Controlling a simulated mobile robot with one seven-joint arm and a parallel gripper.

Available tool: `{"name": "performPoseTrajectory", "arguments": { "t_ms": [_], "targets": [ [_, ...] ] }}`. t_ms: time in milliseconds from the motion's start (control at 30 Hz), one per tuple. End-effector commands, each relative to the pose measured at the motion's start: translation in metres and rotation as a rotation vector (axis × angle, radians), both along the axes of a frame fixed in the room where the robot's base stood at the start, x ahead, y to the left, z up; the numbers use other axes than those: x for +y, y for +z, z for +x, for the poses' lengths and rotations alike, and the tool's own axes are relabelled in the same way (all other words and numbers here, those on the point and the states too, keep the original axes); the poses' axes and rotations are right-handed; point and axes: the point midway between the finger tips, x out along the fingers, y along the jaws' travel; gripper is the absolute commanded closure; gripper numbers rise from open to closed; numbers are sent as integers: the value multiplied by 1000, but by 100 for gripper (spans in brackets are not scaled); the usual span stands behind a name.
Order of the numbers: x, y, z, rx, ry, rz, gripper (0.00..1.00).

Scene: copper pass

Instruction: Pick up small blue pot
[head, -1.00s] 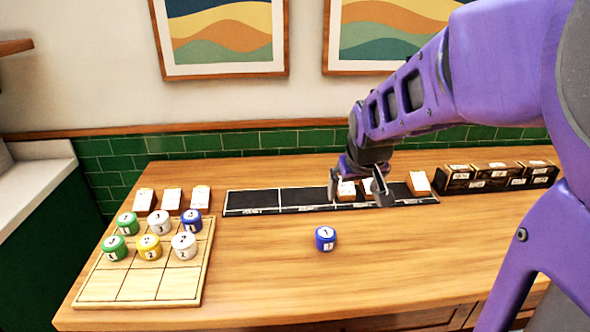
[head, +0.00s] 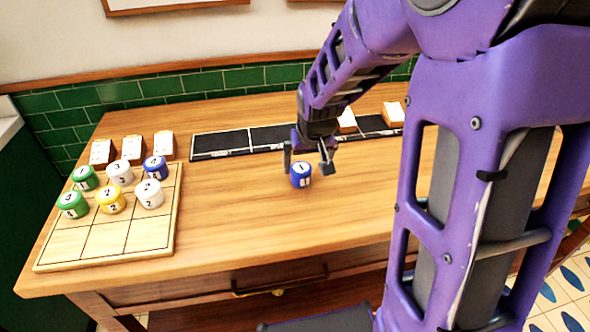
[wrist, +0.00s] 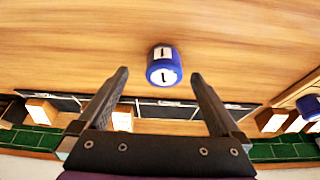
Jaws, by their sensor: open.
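The small blue pot (head: 301,175) with white number labels stands alone on the wooden table, right of the grid board. My gripper (head: 307,168) is close behind and above it in the head view, its fingers spread. In the wrist view the blue pot (wrist: 164,66) lies just beyond the fingertips, between their lines. My gripper (wrist: 159,76) is open and empty there. Another blue pot (head: 155,167) sits on the board's far right corner.
The wooden grid board (head: 100,240) holds several green, white, yellow and blue pots. A black divided strip (head: 222,143) runs along the back. The table front (head: 240,240) is clear.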

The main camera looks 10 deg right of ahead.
Motion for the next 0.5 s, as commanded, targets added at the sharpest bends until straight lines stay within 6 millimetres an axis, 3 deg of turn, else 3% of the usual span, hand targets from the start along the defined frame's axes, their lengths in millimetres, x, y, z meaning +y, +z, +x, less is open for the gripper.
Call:
{"name": "performPoseTrajectory", "arguments": {
  "t_ms": [267,500],
  "targets": [
    [2,-16,9,0,2,-1,0],
    [7,-48,26,2,2,-1,0]
  ]
}}
